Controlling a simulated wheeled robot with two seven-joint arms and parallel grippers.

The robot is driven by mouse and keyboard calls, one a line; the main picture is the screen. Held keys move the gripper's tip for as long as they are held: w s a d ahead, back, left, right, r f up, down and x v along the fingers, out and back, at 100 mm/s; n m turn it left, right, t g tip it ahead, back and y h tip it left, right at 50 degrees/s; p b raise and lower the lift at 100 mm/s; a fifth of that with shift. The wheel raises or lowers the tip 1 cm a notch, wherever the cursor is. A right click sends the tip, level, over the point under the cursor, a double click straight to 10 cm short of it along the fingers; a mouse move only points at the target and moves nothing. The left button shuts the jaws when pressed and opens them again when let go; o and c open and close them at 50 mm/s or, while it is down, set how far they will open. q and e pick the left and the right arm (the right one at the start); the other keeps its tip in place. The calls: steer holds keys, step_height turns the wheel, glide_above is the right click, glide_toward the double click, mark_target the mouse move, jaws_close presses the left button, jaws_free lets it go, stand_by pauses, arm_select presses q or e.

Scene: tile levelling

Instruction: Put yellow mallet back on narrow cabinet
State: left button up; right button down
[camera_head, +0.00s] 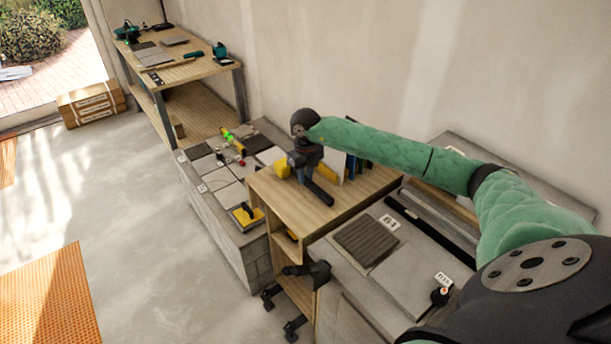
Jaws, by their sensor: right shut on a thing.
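The narrow cabinet (345,204) is a light wooden unit with a flat top and open shelves on its left side. My right gripper (305,168) is over the left part of its top, shut on the yellow mallet (283,168). The yellow head shows just left of the fingers; the gripper hides part of the mallet. I cannot tell whether the mallet touches the cabinet top or is slightly above it. My left gripper is not seen.
Books (356,166) stand upright behind the gripper on the cabinet top. A low block bench with tiles (216,179) and a yellow float (246,214) is to the left. A grey tiled bench (402,279) is to the right. Dark parts (309,272) stick out at the cabinet's front.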

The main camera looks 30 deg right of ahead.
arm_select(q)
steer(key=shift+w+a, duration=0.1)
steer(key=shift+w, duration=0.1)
arm_select(e)
steer(key=c, duration=1.2)
jaws_free()
steer(key=shift+f, duration=0.1)
step_height(320, 180, up, 7)
steer(key=b, duration=0.2)
steer(key=shift+b, duration=0.4)
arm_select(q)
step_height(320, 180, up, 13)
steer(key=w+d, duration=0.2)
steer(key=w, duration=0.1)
arm_select(e)
steer(key=shift+r, duration=0.5)
